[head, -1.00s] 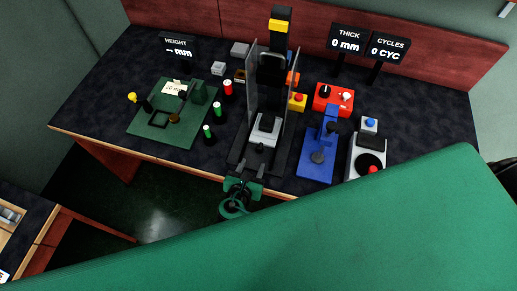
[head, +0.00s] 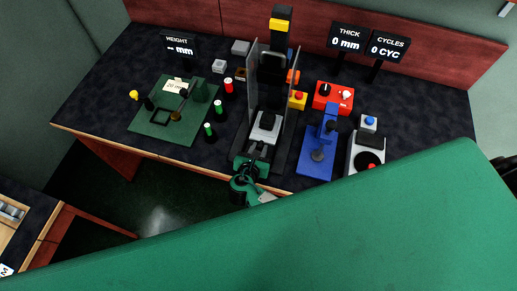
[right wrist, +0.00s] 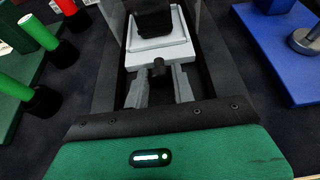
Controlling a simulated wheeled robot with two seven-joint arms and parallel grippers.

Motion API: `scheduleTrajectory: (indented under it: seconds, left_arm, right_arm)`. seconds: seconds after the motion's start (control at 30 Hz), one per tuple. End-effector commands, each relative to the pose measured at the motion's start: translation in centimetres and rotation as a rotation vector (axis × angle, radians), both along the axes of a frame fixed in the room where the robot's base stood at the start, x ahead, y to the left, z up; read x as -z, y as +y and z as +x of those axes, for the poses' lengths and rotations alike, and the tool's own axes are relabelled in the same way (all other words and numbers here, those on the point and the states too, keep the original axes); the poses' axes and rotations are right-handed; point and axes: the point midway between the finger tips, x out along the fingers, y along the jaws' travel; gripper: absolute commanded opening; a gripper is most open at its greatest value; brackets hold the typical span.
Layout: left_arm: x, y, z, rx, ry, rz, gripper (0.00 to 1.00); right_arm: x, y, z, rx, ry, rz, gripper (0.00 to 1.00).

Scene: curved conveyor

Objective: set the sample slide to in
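The sample slide is a light grey block (head: 265,127) low in the black press in the middle of the bench. It also shows in the right wrist view (right wrist: 158,50), with a small black knob (right wrist: 158,68) on its near side. My right gripper (head: 258,151) is at the press's front edge, pointing at the slide. In the right wrist view its two grey fingers (right wrist: 159,84) are apart, one on each side of the knob's near end, with a gap visible. I cannot tell whether they touch it. My left gripper is not in view.
Clear upright panels (head: 291,92) flank the slide. A blue stand (head: 313,167) is close on the right, with a red box (head: 332,97) behind it. Green-capped posts (head: 209,131) and a green mat (head: 150,125) are on the left.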

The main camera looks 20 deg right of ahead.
Motion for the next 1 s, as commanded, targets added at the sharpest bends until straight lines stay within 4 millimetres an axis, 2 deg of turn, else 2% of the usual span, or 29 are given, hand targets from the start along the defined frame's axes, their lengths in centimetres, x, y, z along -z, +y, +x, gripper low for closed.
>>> scheduleTrajectory:
  seconds: [0.03,0.07,0.1,0.27,0.5,0.77,0.8,0.9,1.0]
  left_arm:
    - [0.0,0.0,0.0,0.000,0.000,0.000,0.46]
    - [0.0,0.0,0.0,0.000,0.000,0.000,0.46]
    - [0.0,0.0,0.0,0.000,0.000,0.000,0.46]
    - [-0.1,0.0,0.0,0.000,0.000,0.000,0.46]
    - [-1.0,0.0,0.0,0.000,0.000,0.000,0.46]
    - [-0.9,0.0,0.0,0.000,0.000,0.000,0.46]
    - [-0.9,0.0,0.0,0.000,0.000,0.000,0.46]
    - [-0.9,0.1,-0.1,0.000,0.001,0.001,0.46]
    - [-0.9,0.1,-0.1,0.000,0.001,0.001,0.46]
  right_arm:
    - [0.0,0.0,0.0,0.001,0.000,0.000,0.07]
    - [0.0,0.0,0.0,0.001,0.000,0.000,0.01]
    - [0.0,0.0,0.0,0.001,0.000,0.000,0.00]
    - [-0.1,-0.2,0.3,0.001,0.000,-0.002,0.00]
    - [-0.2,-2.0,2.9,0.001,0.001,-0.003,0.00]
    - [-0.1,-2.2,3.1,0.001,-0.002,-0.002,0.00]
    - [-0.1,-2.2,3.1,0.001,-0.002,-0.002,0.31]
    - [-0.1,-2.1,3.1,0.001,-0.001,-0.001,0.46]
    - [0.0,-2.1,3.1,0.001,-0.001,-0.001,0.46]
